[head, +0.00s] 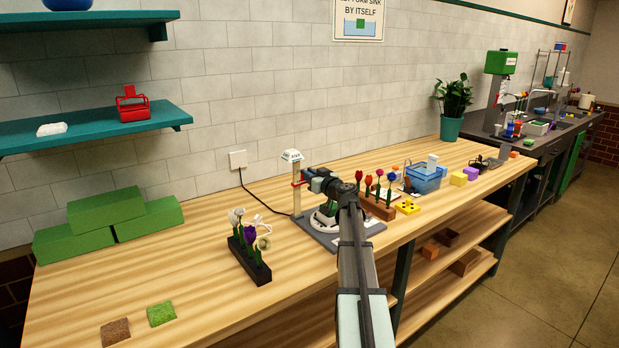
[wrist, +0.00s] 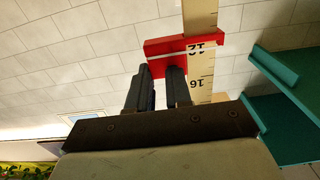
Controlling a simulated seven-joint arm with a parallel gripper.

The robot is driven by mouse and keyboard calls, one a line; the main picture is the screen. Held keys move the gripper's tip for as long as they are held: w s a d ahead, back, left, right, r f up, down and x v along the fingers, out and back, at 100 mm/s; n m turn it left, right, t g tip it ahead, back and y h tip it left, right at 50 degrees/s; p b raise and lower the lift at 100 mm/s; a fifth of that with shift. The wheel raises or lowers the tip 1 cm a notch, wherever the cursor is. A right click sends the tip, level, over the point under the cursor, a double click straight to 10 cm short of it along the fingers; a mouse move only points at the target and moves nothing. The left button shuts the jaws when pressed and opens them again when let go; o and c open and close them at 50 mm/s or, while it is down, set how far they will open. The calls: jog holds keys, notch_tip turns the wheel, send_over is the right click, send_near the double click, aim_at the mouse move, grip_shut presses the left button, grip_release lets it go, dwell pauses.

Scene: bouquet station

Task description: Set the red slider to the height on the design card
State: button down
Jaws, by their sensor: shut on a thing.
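The red slider (wrist: 180,55) sits around an upright wooden ruler post (wrist: 200,88) in the wrist view. A pale line on the slider lies close to the 12 mark, and 16 shows farther along the post. My gripper (wrist: 161,74) is shut on the slider's side tab. In the head view the slider (head: 298,184) shows as a small red piece partway up the post (head: 297,202), with my gripper (head: 308,178) at its right. The post stands on a grey base (head: 322,238) and has a white printed cap. I cannot make out a design card.
A black block with flowers (head: 250,262) stands left of the base. Green foam blocks (head: 110,215) lie at the back left. A black cord runs to the wall socket (head: 238,159).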

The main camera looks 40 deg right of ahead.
notch_tip(320, 180, up, 8)
dwell(0.5)
jog(key=c, duration=1.4)
grip_release()
jog(key=shift+o, duration=0.4)
jog(key=shift+f, duration=0.15)
